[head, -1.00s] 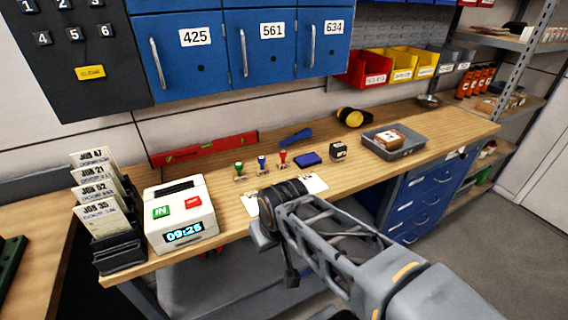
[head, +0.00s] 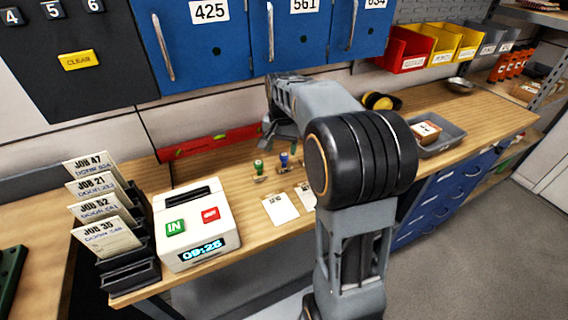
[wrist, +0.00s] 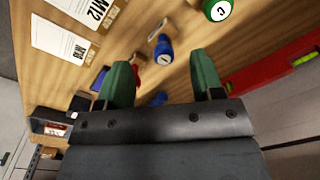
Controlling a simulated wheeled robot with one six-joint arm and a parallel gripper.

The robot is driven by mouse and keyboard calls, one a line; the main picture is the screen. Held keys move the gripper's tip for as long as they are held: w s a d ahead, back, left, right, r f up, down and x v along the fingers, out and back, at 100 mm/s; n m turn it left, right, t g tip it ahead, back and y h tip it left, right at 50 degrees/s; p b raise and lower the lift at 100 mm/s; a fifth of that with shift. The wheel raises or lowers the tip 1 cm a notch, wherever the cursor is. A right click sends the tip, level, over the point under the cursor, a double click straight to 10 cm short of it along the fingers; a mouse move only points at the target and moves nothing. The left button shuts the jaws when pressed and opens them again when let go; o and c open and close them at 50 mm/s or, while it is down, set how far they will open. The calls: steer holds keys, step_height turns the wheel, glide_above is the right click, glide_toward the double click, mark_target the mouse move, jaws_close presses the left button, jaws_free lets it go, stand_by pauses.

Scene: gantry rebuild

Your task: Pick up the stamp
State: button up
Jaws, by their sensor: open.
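Several stamps stand on the wooden bench. In the head view a green-handled stamp (head: 259,168) and a blue-handled stamp (head: 283,160) show just below my forearm. In the wrist view the blue stamp (wrist: 163,50) lies ahead of the gap between my fingers, and the green stamp (wrist: 218,10) is at the top right. A red stamp (wrist: 138,60) is partly hidden by my left finger. My gripper (wrist: 163,78) is open, its green fingertips apart, with nothing held. My arm hides part of the bench in the head view.
A red level (head: 200,145) lies along the wall. A white time clock (head: 196,222) and card rack (head: 130,265) stand left. White cards (head: 280,208) lie at the front edge. A grey tray (head: 440,138) is at right; blue lockers (head: 215,60) hang above.

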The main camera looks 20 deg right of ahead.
mark_target(284, 154)
steer(key=shift+m, duration=0.6)
steer(key=w+d+f, duration=0.2)
steer(key=shift+w+f, duration=0.15)
steer(key=shift+f, duration=0.2)
steer(key=shift+w+a+f+p, duration=0.1)
steer(key=shift+f+p, duration=0.25)
steer(key=shift+f, duration=2.55)
steer(key=shift+c, duration=0.2)
steer(key=c, duration=1)
steer(key=shift+o, duration=0.2)
steer(key=shift+r, duration=0.15)
steer(key=shift+r, duration=0.55)
steer(key=s+d+r+b, duration=0.1)
steer(key=s+d+r, duration=0.8)
steer(key=s+r, duration=0.1)
steer(key=shift+d+r+b, duration=0.35)
steer(key=shift+r, duration=0.5)
